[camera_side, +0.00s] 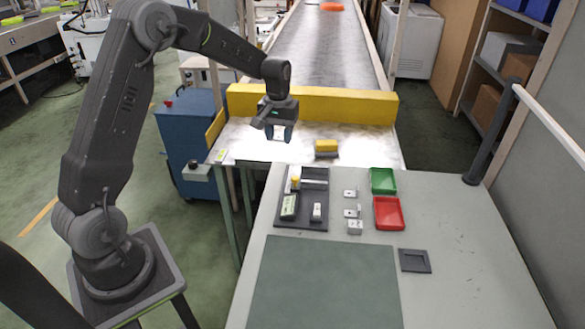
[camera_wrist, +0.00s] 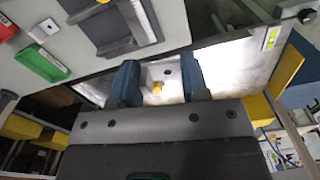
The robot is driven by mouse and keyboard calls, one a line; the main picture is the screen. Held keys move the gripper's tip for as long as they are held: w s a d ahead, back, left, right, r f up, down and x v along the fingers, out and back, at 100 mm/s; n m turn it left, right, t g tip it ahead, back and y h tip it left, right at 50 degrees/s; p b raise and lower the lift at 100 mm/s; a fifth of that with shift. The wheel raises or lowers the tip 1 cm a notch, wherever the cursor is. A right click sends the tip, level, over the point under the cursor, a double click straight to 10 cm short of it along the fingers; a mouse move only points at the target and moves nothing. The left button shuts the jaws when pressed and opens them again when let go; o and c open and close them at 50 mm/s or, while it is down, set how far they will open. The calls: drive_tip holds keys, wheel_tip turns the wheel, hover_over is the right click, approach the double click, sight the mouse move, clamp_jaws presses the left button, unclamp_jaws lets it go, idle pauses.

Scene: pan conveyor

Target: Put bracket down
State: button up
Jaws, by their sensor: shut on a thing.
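My gripper (camera_side: 281,133) is above the bright metal surface at the conveyor's near end, behind the worktable. In the wrist view its blue fingers (camera_wrist: 160,84) are shut on a pale metal bracket (camera_wrist: 171,73) with a dark hole. A small yellow patch shows at the bracket; I cannot tell whether it belongs to it. In the side view the held bracket shows only as a pale patch between the fingers. Other small pale brackets (camera_side: 350,193) stand in a column on the worktable, between the dark tray (camera_side: 281,221) and the bins.
A green bin (camera_side: 383,181) and a red bin (camera_side: 389,212) stand right of the brackets. The dark tray holds several parts. A yellow block (camera_side: 326,147) lies on the metal surface. A yellow barrier (camera_side: 340,105) stands behind. The green mat (camera_side: 325,285) is clear.

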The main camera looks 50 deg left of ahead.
drive_tip(key=s+d+r+m, duration=0.1)
drive_tip(key=d+r+m, duration=0.2)
drive_tip(key=d+m, duration=0.3)
drive_tip(key=s+d+r+m, duration=0.2)
drive_tip(key=d+m, duration=0.3)
drive_tip(key=d, duration=0.2)
drive_tip(key=m, duration=0.5)
hover_over(320, 322)
drive_tip(key=a, duration=0.1)
wheel_tip(320, 322, down, 13)
drive_tip(key=shift+r, duration=0.1)
drive_tip(key=shift+d+f, duration=0.4)
drive_tip(key=shift+d, duration=0.1)
drive_tip(key=shift+f, duration=1.9)
drive_tip(key=shift+f, duration=0.1)
drive_tip(key=o, duration=1)
